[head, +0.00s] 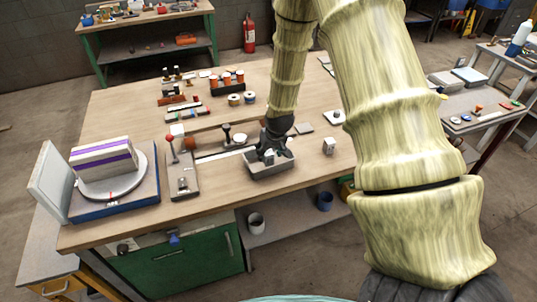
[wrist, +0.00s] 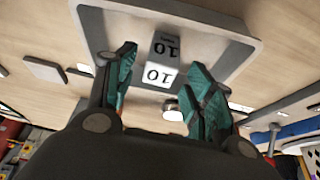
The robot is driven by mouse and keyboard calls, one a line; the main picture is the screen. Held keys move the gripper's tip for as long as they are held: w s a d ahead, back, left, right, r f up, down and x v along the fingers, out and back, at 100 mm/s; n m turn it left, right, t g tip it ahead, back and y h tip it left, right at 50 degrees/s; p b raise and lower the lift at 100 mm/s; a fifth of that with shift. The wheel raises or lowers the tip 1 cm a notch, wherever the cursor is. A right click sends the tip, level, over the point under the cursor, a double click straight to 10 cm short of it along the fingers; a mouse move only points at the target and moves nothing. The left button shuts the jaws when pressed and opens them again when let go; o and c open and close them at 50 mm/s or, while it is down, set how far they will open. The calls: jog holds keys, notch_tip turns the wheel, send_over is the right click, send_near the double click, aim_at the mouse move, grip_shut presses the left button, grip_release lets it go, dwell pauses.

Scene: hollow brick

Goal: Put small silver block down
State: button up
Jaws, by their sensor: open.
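A small silver block (wrist: 162,50) marked "10" is in the grey tray (wrist: 236,22) in the wrist view. It appears to rest on the tray floor, though its contact is not fully clear. My gripper (wrist: 160,62) has its teal fingers spread, one on each side of the block, with gaps visible between. In the head view my gripper (head: 268,154) reaches down into the tray (head: 272,170) near the table's front edge, and a small part of a block shows there among the fingers.
Another small metal block (head: 329,146) stands on the table right of the tray. A base with a red-knobbed lever (head: 182,183) is to its left. A blue-based machine with a round plate (head: 110,190) is at the far left. Jars and spools (head: 228,82) stand behind.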

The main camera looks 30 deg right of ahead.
jog(key=b+v, duration=0.1)
jog(key=v, duration=0.8)
jog(key=shift+s+r+b, duration=0.25)
jog(key=shift+b, duration=0.15)
